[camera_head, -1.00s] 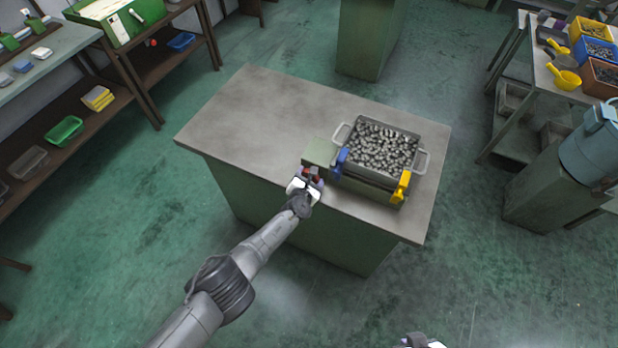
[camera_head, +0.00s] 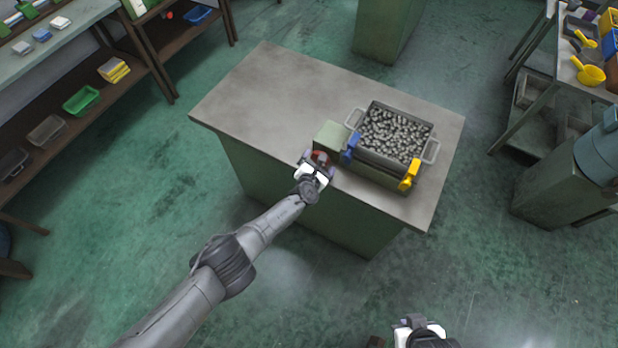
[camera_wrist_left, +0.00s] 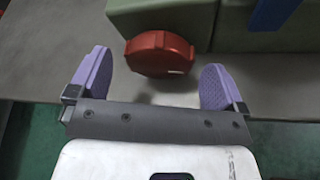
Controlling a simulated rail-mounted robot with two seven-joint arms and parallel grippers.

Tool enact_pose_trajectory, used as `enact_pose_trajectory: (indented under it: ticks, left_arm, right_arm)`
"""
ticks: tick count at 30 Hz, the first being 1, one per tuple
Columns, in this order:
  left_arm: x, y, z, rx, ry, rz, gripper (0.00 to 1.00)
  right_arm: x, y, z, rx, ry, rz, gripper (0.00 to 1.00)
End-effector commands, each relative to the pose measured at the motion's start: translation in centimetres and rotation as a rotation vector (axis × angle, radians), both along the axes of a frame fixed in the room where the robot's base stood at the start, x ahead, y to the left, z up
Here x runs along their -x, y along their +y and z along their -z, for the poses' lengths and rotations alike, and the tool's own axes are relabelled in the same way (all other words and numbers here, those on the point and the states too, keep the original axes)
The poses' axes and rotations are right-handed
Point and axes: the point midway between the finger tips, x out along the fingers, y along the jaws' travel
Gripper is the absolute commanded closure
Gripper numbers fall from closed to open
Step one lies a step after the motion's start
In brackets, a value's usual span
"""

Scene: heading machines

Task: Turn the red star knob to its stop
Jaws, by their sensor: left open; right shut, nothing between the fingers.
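The red star knob (camera_head: 319,157) sits low on the front of a green block (camera_head: 333,135) at the table's near edge, left of a tray of metal parts. In the left wrist view the knob (camera_wrist_left: 160,53) shows in the gap between the two purple fingers, towards the block and clear of both of them. My left gripper (camera_head: 317,162) is open around this gap, with its fingers pointing at the knob. It shows large in the left wrist view (camera_wrist_left: 157,80). My right gripper (camera_head: 416,321) is shut and empty at the bottom edge, away from the table.
The metal tray (camera_head: 431,152) full of small parts stands on the grey table (camera_head: 270,88), with a blue clamp (camera_head: 350,149) and a yellow clamp (camera_head: 409,174) at its front. The table's left part is bare. Shelves stand left and a bench with bins right.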

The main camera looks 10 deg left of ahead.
Motion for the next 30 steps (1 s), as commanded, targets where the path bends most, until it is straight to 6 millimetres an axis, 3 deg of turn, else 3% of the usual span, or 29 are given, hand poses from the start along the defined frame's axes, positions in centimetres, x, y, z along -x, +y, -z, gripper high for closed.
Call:
enact_pose_trajectory:
  ticks: [1,3,15,21,30]
  left_arm:
    - [0.7,0.2,-0.9,-0.001,0.003,0.000,0.03]
    - [1.7,0.4,-1.3,0.000,0.004,0.000,0.03]
    - [7.3,1.7,-3.2,0.001,0.003,0.001,0.03]
    - [9.6,2.2,-3.8,0.001,0.002,0.000,0.03]
    - [10.9,2.5,-4.1,0.000,0.001,0.000,0.03]
  right_arm:
    - [0.0,0.0,-1.7,0.000,0.000,0.000,1.00]
    - [0.0,0.0,-2.8,0.000,-0.001,0.000,1.00]
    - [0.0,-0.2,-8.1,0.008,-0.001,-0.006,1.00]
    - [0.0,-0.3,-9.5,0.011,-0.002,-0.007,1.00]
    - [0.0,-0.2,-10.1,0.008,-0.001,-0.005,1.00]
